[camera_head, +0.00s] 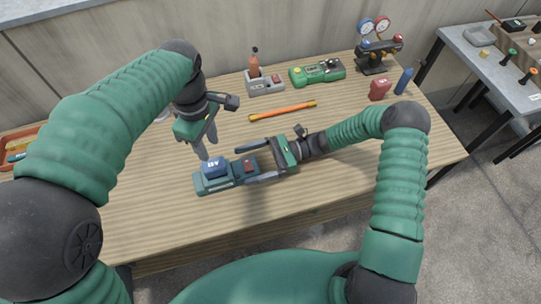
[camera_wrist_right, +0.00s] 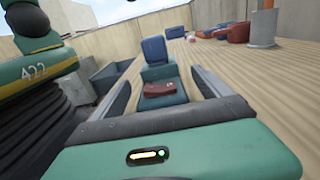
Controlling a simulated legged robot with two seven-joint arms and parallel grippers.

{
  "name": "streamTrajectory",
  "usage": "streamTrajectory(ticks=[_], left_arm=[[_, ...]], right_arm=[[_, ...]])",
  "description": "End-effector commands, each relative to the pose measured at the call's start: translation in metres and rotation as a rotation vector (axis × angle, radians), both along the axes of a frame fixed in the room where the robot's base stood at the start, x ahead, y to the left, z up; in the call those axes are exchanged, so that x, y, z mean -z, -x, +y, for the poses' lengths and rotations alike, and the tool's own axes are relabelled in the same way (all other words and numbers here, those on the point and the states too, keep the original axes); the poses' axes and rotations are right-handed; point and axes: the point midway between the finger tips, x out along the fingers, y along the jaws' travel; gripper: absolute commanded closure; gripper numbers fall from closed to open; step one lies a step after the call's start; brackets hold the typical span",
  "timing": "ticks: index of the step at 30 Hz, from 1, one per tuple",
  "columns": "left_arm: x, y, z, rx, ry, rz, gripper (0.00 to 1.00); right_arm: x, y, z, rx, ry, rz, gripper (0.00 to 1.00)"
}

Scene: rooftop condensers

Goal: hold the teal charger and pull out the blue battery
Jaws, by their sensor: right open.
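The teal charger (camera_head: 227,184) lies on the wooden table, left of centre in the head view, and also shows in the right wrist view (camera_wrist_right: 160,73). The blue battery (camera_head: 213,167) sits upright at its left end and is at the far end in the right wrist view (camera_wrist_right: 155,50). A dark red block (camera_wrist_right: 163,90) sits on the charger's nearer end. My right gripper (camera_head: 249,164) is open, with one finger along each side of the charger's right end and gaps visible. My left gripper (camera_head: 207,150) points down just above the blue battery, fingers apart and empty.
An orange-handled rod (camera_head: 283,111) lies behind the charger. Further back are a grey holder (camera_head: 264,87), a green tool (camera_head: 317,73), a gauge set (camera_head: 378,50), a red block (camera_head: 380,88) and a blue bottle (camera_head: 403,80). The table's front is clear.

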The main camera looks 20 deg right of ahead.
Motion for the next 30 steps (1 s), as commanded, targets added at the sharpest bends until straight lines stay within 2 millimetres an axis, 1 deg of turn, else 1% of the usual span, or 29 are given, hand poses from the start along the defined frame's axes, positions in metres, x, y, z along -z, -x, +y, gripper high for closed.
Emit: streamTrajectory(ticks=[1, 3, 7, 10, 17, 30], left_arm=[[0.000, 0.000, 0.000, 0.000, 0.000, 0.000, 0.64], [0.000, 0.000, 0.001, -0.001, 0.001, -0.001, 0.64], [0.000, 0.000, 0.000, -0.001, 0.001, -0.001, 0.64], [0.000, 0.000, 0.000, -0.001, 0.000, 0.000, 0.64], [0.000, 0.000, 0.000, 0.000, 0.000, 0.000, 0.64], [0.000, 0.000, 0.000, -0.001, 0.000, 0.000, 0.64]], right_arm=[[-0.001, 0.001, 0.012, -0.003, -0.002, 0.000, 0.13], [-0.001, 0.001, 0.025, -0.003, -0.001, 0.000, 0.13], [0.000, 0.001, 0.041, -0.002, 0.000, -0.001, 0.13], [0.000, 0.001, 0.045, 0.000, 0.000, -0.001, 0.13], [0.000, 0.001, 0.046, 0.000, 0.000, -0.001, 0.13], [0.000, 0.001, 0.046, 0.000, 0.000, -0.002, 0.70]])
